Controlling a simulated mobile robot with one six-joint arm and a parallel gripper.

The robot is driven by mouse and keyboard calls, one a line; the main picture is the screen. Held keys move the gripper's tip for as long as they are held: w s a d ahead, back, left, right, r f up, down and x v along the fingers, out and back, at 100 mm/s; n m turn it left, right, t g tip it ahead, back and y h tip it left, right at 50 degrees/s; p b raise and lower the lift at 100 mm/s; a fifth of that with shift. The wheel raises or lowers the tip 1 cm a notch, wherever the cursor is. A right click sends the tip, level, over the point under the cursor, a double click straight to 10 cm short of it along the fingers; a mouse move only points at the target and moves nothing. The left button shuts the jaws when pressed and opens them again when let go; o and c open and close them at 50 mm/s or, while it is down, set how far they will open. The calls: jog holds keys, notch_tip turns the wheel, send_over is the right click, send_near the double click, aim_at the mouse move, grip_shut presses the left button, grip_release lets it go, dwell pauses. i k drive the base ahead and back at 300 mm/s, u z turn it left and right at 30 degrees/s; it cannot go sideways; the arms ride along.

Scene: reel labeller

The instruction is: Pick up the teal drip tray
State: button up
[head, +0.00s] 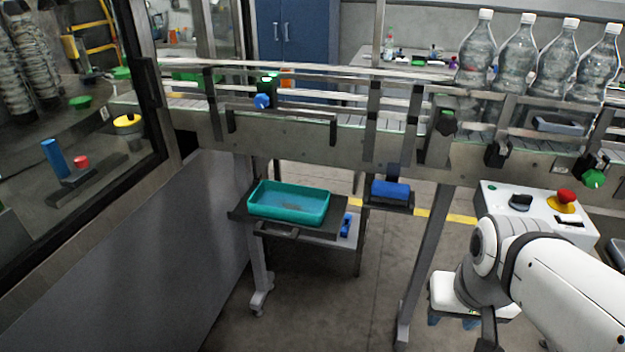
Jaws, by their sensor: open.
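The teal drip tray (323,207) is a shallow open rectangular tray. It sits upright on a dark shelf (244,211) below the conveyor, left of the picture's middle. Its floor shows a brownish patch. My arm comes in from the lower right, well apart from the tray. My gripper (487,343) is only partly in view at the bottom edge, below and to the right of the tray. It is open, and nothing shows in it; its fingertips are cut off or hidden.
The conveyor (290,130) with rails runs above the tray, carrying several clear bottles (516,50) at right. A blue block (391,190) sits on a small bracket right of the tray. A support leg (425,260) stands between my arm and the tray. A control box (491,199) has a red button.

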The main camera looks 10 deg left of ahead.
aim_at(302, 204)
jog(key=z, duration=2)
jog(key=i, duration=0.95)
jog(key=u, duration=4.55)
jog(key=i, duration=0.1)
jog(key=z, duration=0.95)
